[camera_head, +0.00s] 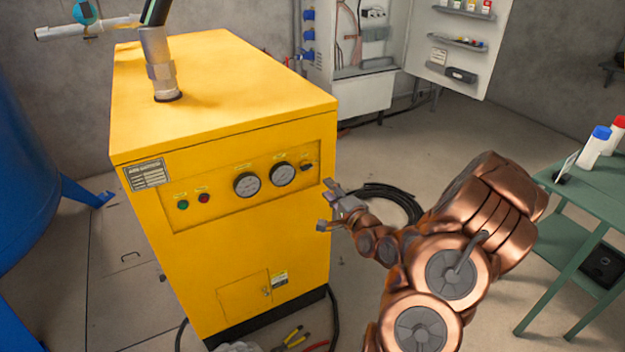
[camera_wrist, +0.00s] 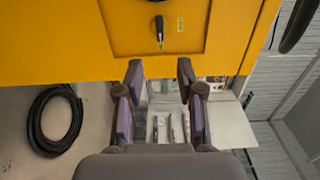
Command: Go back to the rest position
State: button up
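My gripper (camera_head: 326,206) is at the right front edge of the yellow machine (camera_head: 222,75), beside its control panel. In the wrist view its two fingers (camera_wrist: 160,88) stand apart with nothing between them. The panel's black switch (camera_wrist: 159,31) shows beyond the fingertips; in the head view this switch (camera_head: 307,166) sits right of two round gauges (camera_head: 264,180). A green button (camera_head: 183,205) and a red button (camera_head: 204,198) are at the panel's left. My copper-coloured arm reaches in from the lower right.
A blue tank (camera_head: 30,170) stands at the left. A green table (camera_head: 590,190) with bottles is at the right. A coiled black hose (camera_head: 395,197) lies on the floor behind my arm. An open cabinet (camera_head: 362,60) is at the back. Pliers (camera_head: 293,338) lie at the machine's foot.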

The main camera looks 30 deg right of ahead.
jog(key=s+a+n+g+y+p, duration=0.2)
jog(key=s+a+n+g+p, duration=0.1)
jog(key=a+n+g, duration=0.7)
jog(key=s+a+r+n+g+p, duration=0.1)
jog(key=s+a+r+n+g, duration=0.2)
jog(key=s, duration=0.8)
jog(key=s+a+r+n+g+p, duration=0.2)
jog(key=s+a+r+n+g, duration=0.1)
jog(key=s+a+r, duration=0.4)
jog(key=s+a+r+n+g+p, duration=0.1)
jog(key=s+a+r+n+g, duration=0.2)
jog(key=s, duration=1.2)
jog(key=a+r, duration=0.2)
jog(key=a, duration=0.2)
jog(key=shift+a+r+g+p, duration=0.4)
jog(key=shift+s, duration=0.1)
